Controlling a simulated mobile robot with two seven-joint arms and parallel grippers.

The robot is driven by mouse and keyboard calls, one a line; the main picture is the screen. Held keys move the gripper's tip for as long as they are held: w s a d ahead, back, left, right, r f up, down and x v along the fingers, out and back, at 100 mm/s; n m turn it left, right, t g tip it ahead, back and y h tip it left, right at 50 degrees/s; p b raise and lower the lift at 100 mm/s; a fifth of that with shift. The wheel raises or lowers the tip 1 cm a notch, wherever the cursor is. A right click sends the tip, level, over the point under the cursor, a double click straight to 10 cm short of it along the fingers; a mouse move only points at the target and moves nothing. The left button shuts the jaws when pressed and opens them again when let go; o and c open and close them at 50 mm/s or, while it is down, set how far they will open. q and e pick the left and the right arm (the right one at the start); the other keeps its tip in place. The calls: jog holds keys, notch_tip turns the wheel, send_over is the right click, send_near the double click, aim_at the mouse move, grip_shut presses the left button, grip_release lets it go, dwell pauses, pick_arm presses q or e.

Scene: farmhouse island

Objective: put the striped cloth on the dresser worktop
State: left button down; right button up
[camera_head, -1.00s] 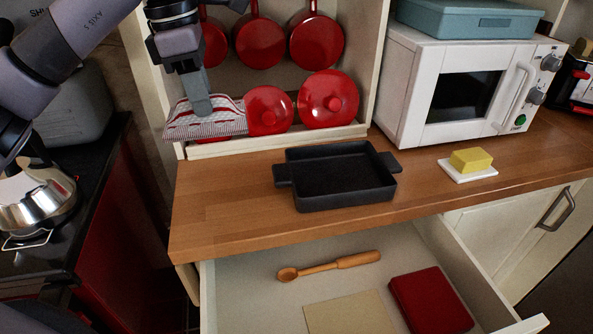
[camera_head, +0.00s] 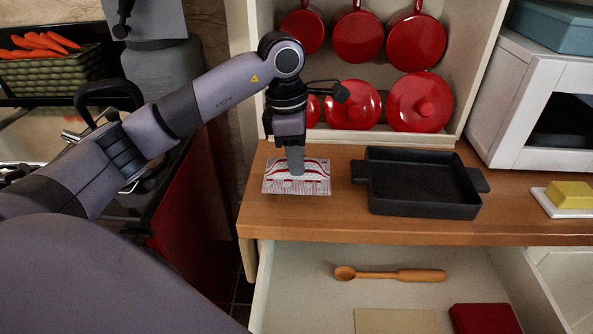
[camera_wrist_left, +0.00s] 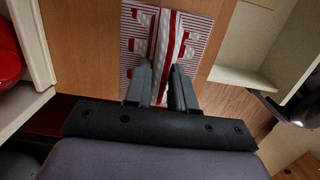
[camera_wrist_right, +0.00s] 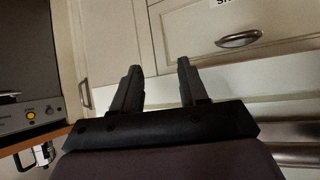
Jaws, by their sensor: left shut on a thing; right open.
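The striped cloth (camera_head: 312,187), white with red and grey stripes, is at the left end of the wooden dresser worktop (camera_head: 290,222) in the head view. My left gripper (camera_head: 296,172) points down and is shut on a raised fold in its middle. In the left wrist view the cloth (camera_wrist_left: 200,35) spreads flat on both sides of the fingers (camera_wrist_left: 163,85) over the wood. It lies on or just above the worktop; I cannot tell which. My right gripper (camera_wrist_right: 157,80) is open and empty in the right wrist view, facing cream cabinet fronts.
A black baking dish (camera_head: 420,183) stands right of the cloth. Red pans and lids (camera_head: 420,102) are on the shelf behind. A butter dish (camera_head: 566,198) and white microwave (camera_head: 540,110) are at the right. An open drawer (camera_head: 300,290) with a wooden spoon (camera_head: 390,274) juts out below.

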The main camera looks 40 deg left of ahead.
pick_arm(q)
jog(key=shift+f, duration=1.95)
jog(key=c, duration=0.9)
grip_release()
jog(key=shift+o, duration=0.2)
jog(key=shift+r, duration=0.1)
jog(key=r, duration=0.8)
jog(key=s+a+r, duration=0.1)
jog(key=r, duration=0.2)
jog(key=shift+a+r+b, duration=0.1)
jog(key=shift+r+b, duration=0.25)
jog(key=shift+r, duration=0.05)
